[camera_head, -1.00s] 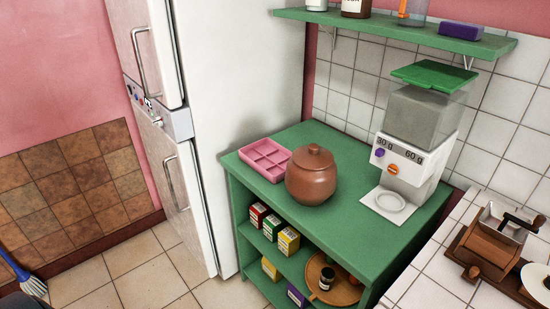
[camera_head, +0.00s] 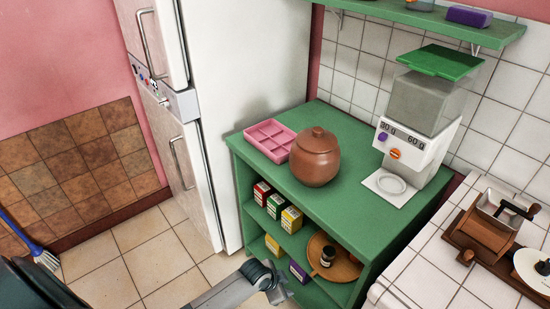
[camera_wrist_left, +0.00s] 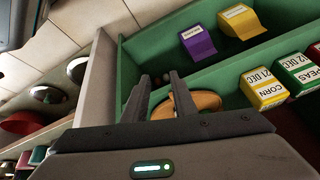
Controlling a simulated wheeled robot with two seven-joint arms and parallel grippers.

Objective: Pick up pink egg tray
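The pink egg tray (camera_head: 272,140) is a shallow tray with several square compartments. It lies on top of the green shelf unit (camera_head: 372,212), at its left end near the fridge, beside a brown lidded pot (camera_head: 315,160). My left gripper (camera_head: 281,293) is at the bottom of the head view, low in front of the shelf unit and well apart from the tray. In the left wrist view its two fingers (camera_wrist_left: 160,84) are apart with nothing held between them. The tray does not show in the left wrist view. My right gripper is not in view.
A dispenser (camera_head: 415,125) stands right of the pot. Small boxes (camera_head: 291,219) and a round wooden tray (camera_head: 343,265) sit on the open shelves. The white fridge (camera_head: 235,70) borders the unit's left side. A wall shelf (camera_head: 440,20) hangs above.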

